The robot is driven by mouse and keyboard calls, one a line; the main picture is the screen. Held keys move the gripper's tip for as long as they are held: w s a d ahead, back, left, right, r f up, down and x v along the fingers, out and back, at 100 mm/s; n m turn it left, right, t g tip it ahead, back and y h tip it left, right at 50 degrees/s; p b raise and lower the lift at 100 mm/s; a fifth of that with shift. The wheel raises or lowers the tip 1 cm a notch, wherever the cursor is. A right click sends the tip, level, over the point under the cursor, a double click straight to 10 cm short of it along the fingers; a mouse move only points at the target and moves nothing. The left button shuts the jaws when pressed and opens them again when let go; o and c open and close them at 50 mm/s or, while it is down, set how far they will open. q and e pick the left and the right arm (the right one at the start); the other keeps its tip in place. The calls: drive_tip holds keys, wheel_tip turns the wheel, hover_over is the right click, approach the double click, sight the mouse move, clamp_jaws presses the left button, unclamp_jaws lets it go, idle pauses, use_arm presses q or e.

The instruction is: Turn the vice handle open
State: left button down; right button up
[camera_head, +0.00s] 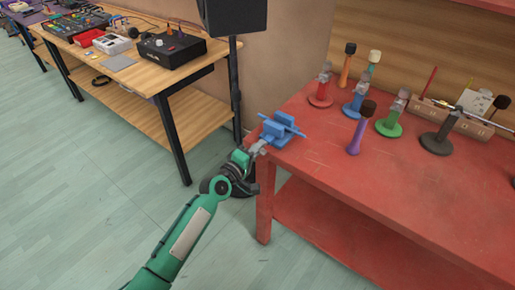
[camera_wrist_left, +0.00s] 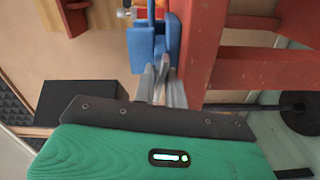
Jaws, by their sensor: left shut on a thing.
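A blue vice (camera_head: 281,130) is fixed at the near left corner of the red workbench (camera_head: 330,150). In the left wrist view the blue vice (camera_wrist_left: 142,48) shows just beyond my fingers. My left gripper (camera_head: 258,147) reaches the vice from its left side, low at the bench corner. In the left wrist view its two grey fingers (camera_wrist_left: 162,82) are close together at the vice's front, shut on the vice handle. The handle itself is mostly hidden between the fingers. My right gripper is in neither view.
Several coloured stands and mallets, including a purple mallet (camera_head: 360,130) and a green stand (camera_head: 391,122), are on the red bench. A black speaker on a pole (camera_head: 235,85) stands behind my left gripper. A wooden table (camera_head: 125,60) with electronic gear is at left.

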use_arm(q)
drive_tip(key=shift+f, duration=0.15)
drive_tip(key=c, duration=1.6)
unclamp_jaws()
drive_tip(key=shift+o, duration=0.6)
